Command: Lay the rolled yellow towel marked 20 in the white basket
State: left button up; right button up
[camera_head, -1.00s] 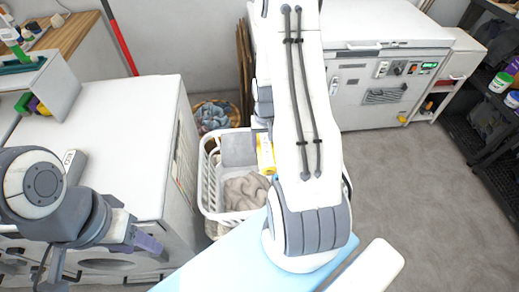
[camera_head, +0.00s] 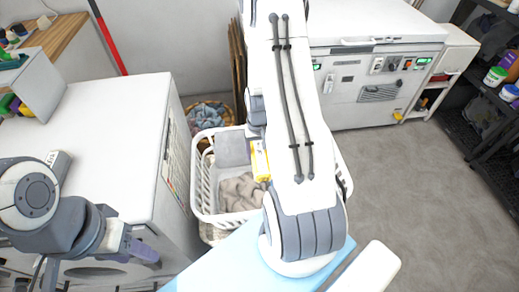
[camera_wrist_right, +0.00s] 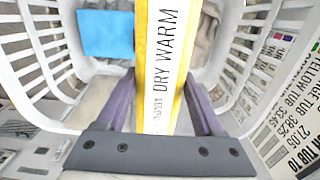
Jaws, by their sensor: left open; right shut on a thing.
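The rolled yellow towel (camera_wrist_right: 184,50), with a white band reading DRY WARM, is between the purple fingers of my right gripper (camera_wrist_right: 160,95). The mark 20 is not readable. In the head view the towel (camera_head: 259,160) shows beside my right arm, which hides that gripper. The towel is over the white basket (camera_head: 203,190); its slatted walls (camera_wrist_right: 50,45) surround the towel in the wrist view. I cannot tell if the towel touches anything below. My left gripper (camera_head: 140,250) is open and empty, left of the basket by the white machine.
The basket holds a beige cloth (camera_head: 240,192) and a grey cloth (camera_head: 232,150); a blue cloth (camera_wrist_right: 105,35) shows in the wrist view. A white machine (camera_head: 120,120) stands left. A wicker basket (camera_head: 208,116) is behind.

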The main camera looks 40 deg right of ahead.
notch_tip(320, 180, down, 22)
jog(key=b, duration=1.4)
jog(key=shift+r+b, duration=0.15)
jog(key=shift+b, duration=0.25)
jog(key=o, duration=1.5)
notch_tip(320, 180, up, 10)
jog(key=r+p, duration=0.1)
jog(key=a+r+n+p, duration=0.6)
jog(key=a+r, duration=1.1)
jog(key=a, duration=0.2)
jog(key=s+a+r+n+p, duration=0.1)
jog(key=s+a+r+n, duration=0.1)
jog(key=s+a+r, duration=0.2)
jog(key=s+a+r+n+p, duration=0.2)
jog(key=s+a+r+n, duration=0.1)
jog(key=s, duration=0.3)
jog(key=s+a+r+n+y+p, duration=0.1)
jog(key=s+a+r+n, duration=0.1)
jog(key=s+a+r, duration=0.2)
jog(key=shift+s+a+r+n, duration=0.15)
jog(key=shift+s+r+n, duration=0.1)
jog(key=shift+s, duration=0.3)
jog(key=shift+s+a+r+n, duration=0.15)
jog(key=shift+s+r, duration=0.1)
jog(key=shift+s, duration=0.3)
